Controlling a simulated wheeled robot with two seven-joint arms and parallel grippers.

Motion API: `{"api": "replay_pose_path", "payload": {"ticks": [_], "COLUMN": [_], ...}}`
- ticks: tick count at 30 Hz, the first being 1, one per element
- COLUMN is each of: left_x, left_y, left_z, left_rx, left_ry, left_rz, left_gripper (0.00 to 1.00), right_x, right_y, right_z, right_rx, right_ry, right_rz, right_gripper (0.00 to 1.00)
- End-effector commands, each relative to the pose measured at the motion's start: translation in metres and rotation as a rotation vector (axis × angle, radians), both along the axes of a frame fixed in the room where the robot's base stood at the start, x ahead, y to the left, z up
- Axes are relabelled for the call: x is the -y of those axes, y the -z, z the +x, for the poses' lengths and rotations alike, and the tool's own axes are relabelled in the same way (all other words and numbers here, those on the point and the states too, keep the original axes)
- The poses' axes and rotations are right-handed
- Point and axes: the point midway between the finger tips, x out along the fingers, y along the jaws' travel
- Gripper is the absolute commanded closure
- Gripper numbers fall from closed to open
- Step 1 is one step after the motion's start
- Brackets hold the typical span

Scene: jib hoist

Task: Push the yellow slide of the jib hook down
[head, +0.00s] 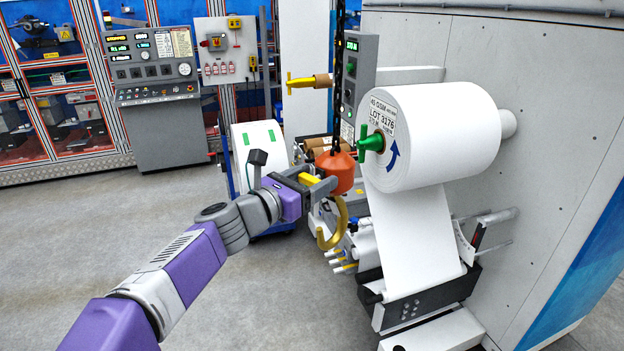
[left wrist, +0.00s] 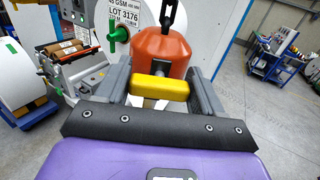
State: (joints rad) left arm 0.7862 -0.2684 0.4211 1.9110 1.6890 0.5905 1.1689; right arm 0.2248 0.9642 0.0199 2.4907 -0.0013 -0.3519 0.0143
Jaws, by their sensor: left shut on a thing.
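The orange jib hook block (head: 341,172) hangs on a dark chain, with a brass-yellow hook (head: 332,226) below it. Its yellow slide (left wrist: 160,88) sticks out towards my gripper as a rounded bar on a grey stub. The slide also shows in the head view (head: 311,179), partly hidden by a finger. My left gripper (head: 328,175) comes in from the left at the block. In the left wrist view its two grey fingers (left wrist: 160,82) flank the slide, shut on it, with the orange block just beyond. The hook is hidden there. My right gripper is not in view.
A large white paper roll (head: 445,135) with a green knob (head: 370,142) stands close right of the hook block. A grey control box (head: 355,85) is behind the chain. A control console (head: 155,95) stands at the back left. The floor at left is clear.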

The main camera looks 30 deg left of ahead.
Motion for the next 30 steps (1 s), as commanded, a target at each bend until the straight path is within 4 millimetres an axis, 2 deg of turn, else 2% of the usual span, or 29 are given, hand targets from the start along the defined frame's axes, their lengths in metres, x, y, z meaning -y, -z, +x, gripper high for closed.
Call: {"api": "replay_pose_path", "payload": {"ticks": [8, 18, 19, 22, 23, 30], "left_x": [0.001, -0.001, -0.001, -0.001, -0.001, 0.0], "left_y": [0.03, 0.032, 0.033, 0.032, 0.032, 0.03], "left_z": [0.0, 0.0, 0.0, 0.0, 0.0, 0.0], "left_rx": [0.0, -0.007, -0.007, -0.006, -0.005, -0.002], "left_ry": [0.003, 0.0, -0.001, -0.001, 0.0, 0.0], "left_rz": [0.001, 0.002, 0.002, 0.002, 0.002, 0.001], "left_gripper": [0.87, 0.87, 0.28, 0.13, 0.11, 0.11], "right_x": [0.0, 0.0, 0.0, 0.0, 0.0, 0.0], "right_y": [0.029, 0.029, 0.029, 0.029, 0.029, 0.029], "right_z": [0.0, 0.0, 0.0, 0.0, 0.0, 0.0], "right_rx": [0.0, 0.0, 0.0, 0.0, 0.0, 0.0], "right_ry": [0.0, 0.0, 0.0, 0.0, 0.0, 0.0], "right_rz": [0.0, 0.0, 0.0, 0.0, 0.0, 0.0], "right_gripper": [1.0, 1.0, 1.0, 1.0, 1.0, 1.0]}}
